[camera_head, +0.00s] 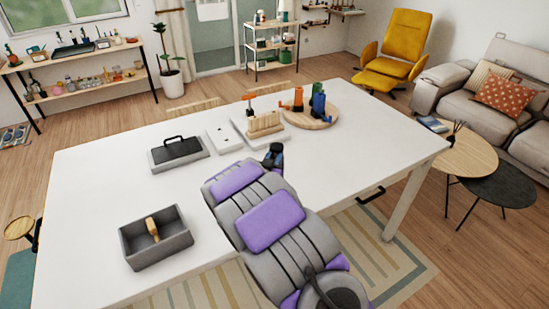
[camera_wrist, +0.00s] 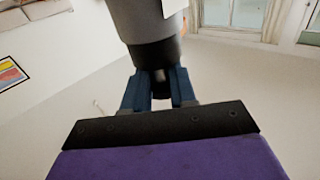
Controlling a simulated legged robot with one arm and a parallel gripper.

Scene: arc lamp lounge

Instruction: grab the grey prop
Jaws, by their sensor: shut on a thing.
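My gripper (camera_head: 274,155) is over the white table, beyond the middle of its top, at the end of my purple and grey arm. In the wrist view, its blue fingers (camera_wrist: 158,84) are shut on the grey prop (camera_wrist: 147,20), a rounded grey body with a darker lower part. The prop's top runs out of that picture. In the head view I cannot clearly make out the prop at the small dark fingers. Whether it touches the table I cannot tell.
The white table (camera_head: 95,195) holds a grey open box (camera_head: 130,260) with a wooden-handled thing, a dark handled tray (camera_head: 163,162), a wooden rack (camera_head: 264,124) and a round wooden board (camera_head: 325,122) with orange, blue and green things. The table's right part is clear.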

